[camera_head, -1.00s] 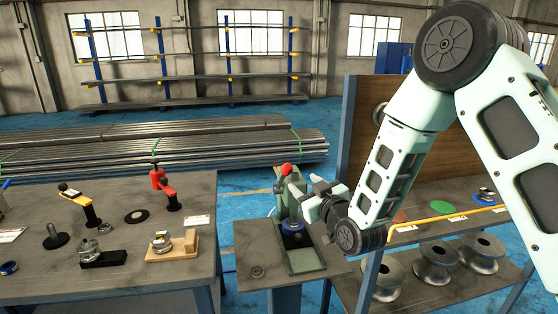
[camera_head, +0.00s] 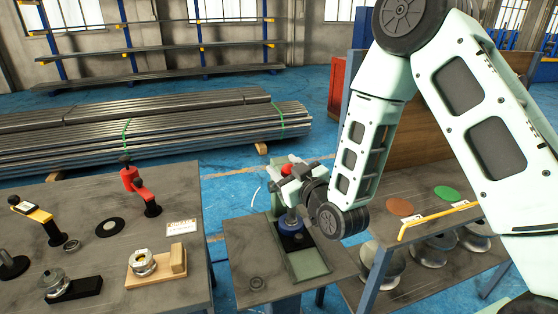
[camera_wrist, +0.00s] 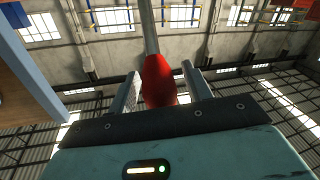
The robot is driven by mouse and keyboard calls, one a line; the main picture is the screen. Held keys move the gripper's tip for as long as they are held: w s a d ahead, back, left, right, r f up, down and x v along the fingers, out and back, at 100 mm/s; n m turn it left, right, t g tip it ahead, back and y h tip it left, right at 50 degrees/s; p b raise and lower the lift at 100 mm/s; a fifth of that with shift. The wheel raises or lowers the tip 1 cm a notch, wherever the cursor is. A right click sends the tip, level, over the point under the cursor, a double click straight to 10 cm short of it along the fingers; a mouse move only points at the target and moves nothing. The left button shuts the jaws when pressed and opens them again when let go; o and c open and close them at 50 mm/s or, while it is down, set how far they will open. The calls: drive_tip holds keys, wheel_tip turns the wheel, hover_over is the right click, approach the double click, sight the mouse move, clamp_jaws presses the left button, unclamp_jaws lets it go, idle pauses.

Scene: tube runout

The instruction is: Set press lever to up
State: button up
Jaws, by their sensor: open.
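The press (camera_head: 304,262) stands on a small grey pedestal table, with a green base and a blue round part. The red knob of its lever (camera_head: 287,169) shows just above my gripper (camera_head: 296,181) in the head view. In the wrist view the red knob (camera_wrist: 159,82) and its grey rod (camera_wrist: 147,27) lie between the two fingers of my gripper (camera_wrist: 163,88). The fingers are open, with a gap on each side of the knob. My gripper hides much of the press's upper part and the lever's lower end in the head view.
A workbench (camera_head: 105,250) on the left holds a red clamp (camera_head: 140,191), a yellow-handled one (camera_head: 33,212) and other fittings. A shelf on the right carries a yellow tube (camera_head: 433,219) and coloured discs. Blue floor lies between bench and press table.

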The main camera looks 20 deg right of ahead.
clamp_jaws()
drive_tip(key=shift+w+r+p, duration=0.4)
drive_tip(key=shift+r+p, duration=0.15)
drive_tip(key=shift+p, duration=0.1)
drive_tip(key=w+r+m+g+h+p, duration=0.1)
drive_tip(key=w+r+m+g+p, duration=0.1)
drive_tip(key=w+g+p, duration=0.8)
drive_tip(key=shift+w+r+g+p, duration=0.4)
drive_tip(key=shift+w+r+g, duration=0.15)
drive_tip(key=shift+w, duration=3.15)
